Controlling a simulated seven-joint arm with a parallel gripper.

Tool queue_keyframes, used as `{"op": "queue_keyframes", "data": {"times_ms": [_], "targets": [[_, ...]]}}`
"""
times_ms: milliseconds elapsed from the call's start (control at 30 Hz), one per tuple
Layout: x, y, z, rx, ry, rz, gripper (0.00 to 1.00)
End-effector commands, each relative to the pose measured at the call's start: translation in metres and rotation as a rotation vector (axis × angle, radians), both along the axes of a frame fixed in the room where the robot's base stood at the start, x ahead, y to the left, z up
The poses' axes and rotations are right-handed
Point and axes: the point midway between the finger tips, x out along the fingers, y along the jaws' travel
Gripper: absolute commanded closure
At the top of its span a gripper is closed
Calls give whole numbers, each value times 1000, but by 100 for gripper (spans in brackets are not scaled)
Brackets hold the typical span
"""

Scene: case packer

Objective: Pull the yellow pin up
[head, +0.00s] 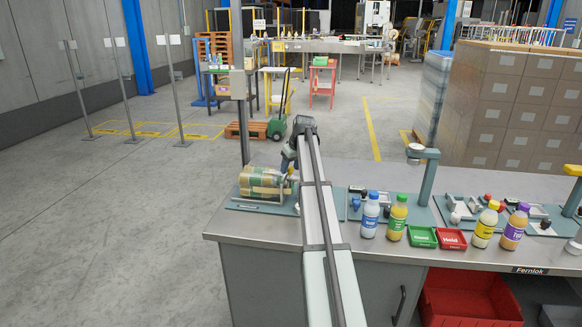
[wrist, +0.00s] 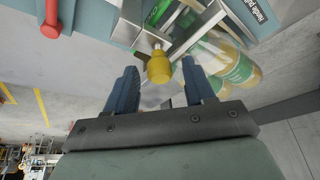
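The yellow pin (wrist: 158,68) shows in the wrist view as a rounded knob on a metal shaft, at the end of a grey metal bracket (wrist: 135,22). My gripper (wrist: 160,78) is open, with one dark blue finger on each side of the knob. The knob appears between the fingertips or just beyond them; I see no clear contact. In the head view my gripper (head: 289,160) is at the left end of the bench, beside a fixture with bottle-like green and tan items (head: 262,180). My arm hides much of that area, and the pin is not clear there.
In the wrist view a red knob (wrist: 52,30) stands at upper left and bottles (wrist: 232,65) lie right of the pin. In the head view several bottles, including a blue one (head: 370,215), and a green tray (head: 422,237) and a red tray (head: 452,239) stand right of my arm.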

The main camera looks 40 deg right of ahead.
Motion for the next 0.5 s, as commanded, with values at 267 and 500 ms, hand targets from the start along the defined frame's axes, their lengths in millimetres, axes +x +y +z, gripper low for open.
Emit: {"op": "queue_keyframes", "data": {"times_ms": [267,500], "targets": [[0,0,0,0,0,0,73],[0,0,0,0,0,0,96]]}}
